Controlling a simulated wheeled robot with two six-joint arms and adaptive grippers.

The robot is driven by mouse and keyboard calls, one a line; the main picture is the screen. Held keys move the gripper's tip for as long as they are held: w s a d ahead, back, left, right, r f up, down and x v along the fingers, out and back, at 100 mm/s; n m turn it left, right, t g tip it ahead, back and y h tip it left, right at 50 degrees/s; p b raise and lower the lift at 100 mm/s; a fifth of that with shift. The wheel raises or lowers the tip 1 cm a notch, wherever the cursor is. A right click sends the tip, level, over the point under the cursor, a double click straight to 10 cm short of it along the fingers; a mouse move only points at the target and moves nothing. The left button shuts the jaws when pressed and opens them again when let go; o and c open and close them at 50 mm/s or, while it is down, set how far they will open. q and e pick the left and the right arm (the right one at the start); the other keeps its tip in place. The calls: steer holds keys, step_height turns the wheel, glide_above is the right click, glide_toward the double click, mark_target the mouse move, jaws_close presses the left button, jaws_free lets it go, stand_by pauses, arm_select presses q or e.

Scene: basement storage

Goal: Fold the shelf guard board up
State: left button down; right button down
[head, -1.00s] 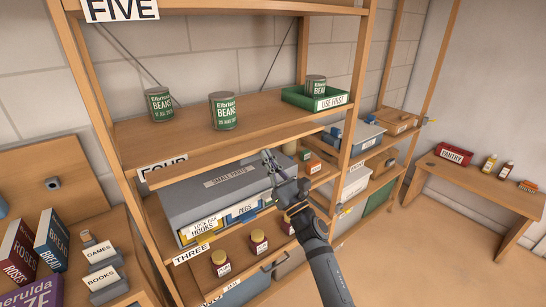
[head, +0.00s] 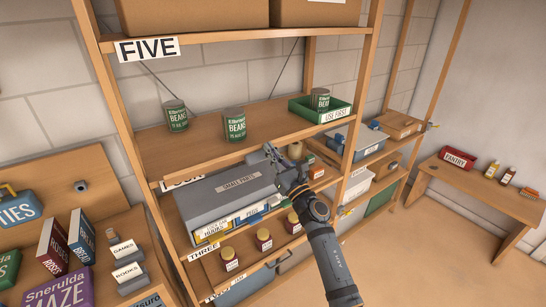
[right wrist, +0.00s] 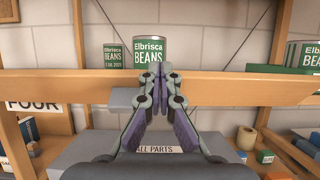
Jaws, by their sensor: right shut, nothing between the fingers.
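The guard board (head: 235,158) is a long plain wooden strip along the front of the shelf marked FOUR; I cannot tell its exact tilt. In the right wrist view it runs across the picture as a wooden band (right wrist: 60,88). My right gripper (head: 269,150) is shut and empty at the board's front, right of its middle. In the right wrist view its closed fingertips (right wrist: 160,70) overlap the board; contact is unclear. The FOUR label (right wrist: 35,105) is partly covered along its top by the board. My left gripper is out of view.
Two bean cans (head: 176,116) (head: 235,125) stand on this shelf, with a green USE FIRST tray (head: 335,116) holding another at right. Below are a grey SMALL PARTS box (head: 225,187) and several jars. A rack post (head: 357,110) stands right of my gripper.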

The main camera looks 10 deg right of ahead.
steer(key=shift+w+a+r, duration=0.25)
steer(key=shift+w+r, duration=0.25)
steer(key=shift+r, duration=0.15)
steer(key=shift+w+a+r, duration=0.2)
steer(key=shift+w+r, duration=0.3)
steer(key=shift+r, duration=0.1)
steer(key=shift+d+f, duration=0.1)
stand_by(0.4)
